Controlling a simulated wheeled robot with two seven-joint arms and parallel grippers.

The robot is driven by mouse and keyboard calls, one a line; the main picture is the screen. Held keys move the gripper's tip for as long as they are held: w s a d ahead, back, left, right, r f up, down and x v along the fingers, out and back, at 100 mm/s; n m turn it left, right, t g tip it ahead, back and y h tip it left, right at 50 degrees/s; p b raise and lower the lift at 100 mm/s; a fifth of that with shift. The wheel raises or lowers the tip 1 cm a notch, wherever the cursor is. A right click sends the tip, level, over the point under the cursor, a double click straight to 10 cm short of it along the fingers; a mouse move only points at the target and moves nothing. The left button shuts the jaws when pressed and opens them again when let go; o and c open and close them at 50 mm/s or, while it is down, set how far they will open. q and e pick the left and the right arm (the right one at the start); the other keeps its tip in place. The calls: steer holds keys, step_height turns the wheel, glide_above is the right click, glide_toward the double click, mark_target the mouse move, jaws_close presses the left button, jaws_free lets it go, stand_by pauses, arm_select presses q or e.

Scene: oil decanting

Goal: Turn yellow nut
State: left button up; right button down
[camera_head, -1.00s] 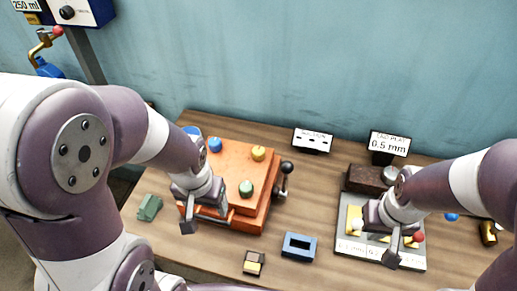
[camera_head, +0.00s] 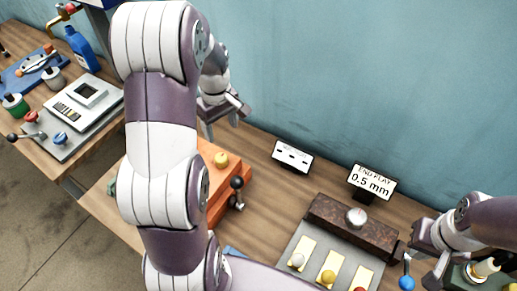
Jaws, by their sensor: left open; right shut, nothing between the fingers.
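The yellow nut (camera_head: 221,159) is a round yellow knob on top of the orange box (camera_head: 228,178). My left arm hides most of the box and its other knobs. My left gripper (camera_head: 223,121) is open and empty, up behind the box and against the wall in the picture, apart from the yellow nut. My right gripper (camera_head: 420,270) is shut with nothing in it, at the right, near a blue ball (camera_head: 407,283).
A black-knobbed lever (camera_head: 237,184) stands at the box's right side. A grey tray (camera_head: 289,246) with coloured balls lies before a dark block (camera_head: 349,226). An "END PLAY 0.5 mm" sign (camera_head: 372,182) and a smaller sign (camera_head: 292,156) stand behind. A side bench (camera_head: 20,140) holds tools.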

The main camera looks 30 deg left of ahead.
mark_target(221, 157)
arm_select(q)
steer(key=shift+n, duration=0.8)
steer(key=f, duration=0.3)
steer(key=f+p, duration=0.1)
steer(key=f, duration=0.2)
steer(key=f+p, duration=0.1)
steer(key=f, duration=0.3)
steer(key=shift+s+a, duration=0.15)
steer(key=shift+s, duration=0.25)
steer(key=shift+s+a+f+p, duration=0.15)
steer(key=shift+a+f+p, duration=0.05)
steer(key=shift+f, duration=0.3)
steer(key=shift+s+a+f+p, duration=0.1)
steer(key=shift+a+f+p, duration=0.1)
steer(key=shift+f, duration=0.25)
steer(key=shift+s+f, duration=0.1)
steer(key=shift+f, duration=0.1)
steer(key=shift+w+d+f, duration=0.1)
steer(key=shift+w+d, duration=0.1)
steer(key=c, duration=1.1)
arm_select(e)
steer(key=r, duration=0.2)
steer(key=s+a+r, duration=0.1)
steer(key=shift+r, duration=0.1)
